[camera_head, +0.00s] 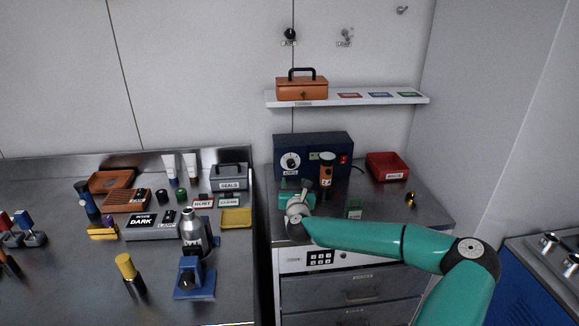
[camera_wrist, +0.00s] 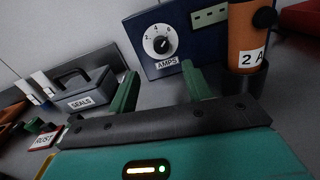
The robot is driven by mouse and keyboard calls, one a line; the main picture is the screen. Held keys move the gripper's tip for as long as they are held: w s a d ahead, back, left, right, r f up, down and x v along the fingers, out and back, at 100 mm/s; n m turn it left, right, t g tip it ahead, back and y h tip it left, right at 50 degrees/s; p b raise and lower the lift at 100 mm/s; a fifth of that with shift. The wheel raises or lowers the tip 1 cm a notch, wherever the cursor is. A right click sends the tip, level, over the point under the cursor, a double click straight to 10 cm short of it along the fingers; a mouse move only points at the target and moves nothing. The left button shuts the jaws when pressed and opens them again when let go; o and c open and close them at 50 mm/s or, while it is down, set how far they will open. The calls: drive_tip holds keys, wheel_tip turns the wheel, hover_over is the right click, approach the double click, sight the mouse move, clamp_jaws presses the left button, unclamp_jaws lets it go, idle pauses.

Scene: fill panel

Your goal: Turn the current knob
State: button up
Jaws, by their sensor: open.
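The current knob is a round white dial with a dark centre and numbers, above an AMPS label, on the front of a dark blue box (camera_head: 328,143). The knob (camera_wrist: 161,43) shows large in the wrist view and also in the head view (camera_head: 290,163). Its pointer slants toward the upper right in the wrist view. My gripper (camera_wrist: 160,88) is open and empty, its two green fingers apart. It is in front of the box, and the knob appears above the gap between the fingertips, not touched. In the head view my gripper (camera_head: 297,190) partly hides the bench before the box.
An orange cylinder marked 2 A (camera_wrist: 247,40) stands in a dark holder right of the knob, close to my right finger. A grey SEALS box (camera_wrist: 88,92) is at left. A red bin (camera_head: 387,166) stands right of the blue box. A shelf (camera_head: 355,98) hangs above.

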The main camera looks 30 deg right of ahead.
sight(291, 164)
drive_tip(key=x, duration=1.1)
drive_tip(key=shift+w+d+r, duration=0.1)
drive_tip(key=shift+w+d, duration=0.05)
drive_tip(key=c, duration=1)
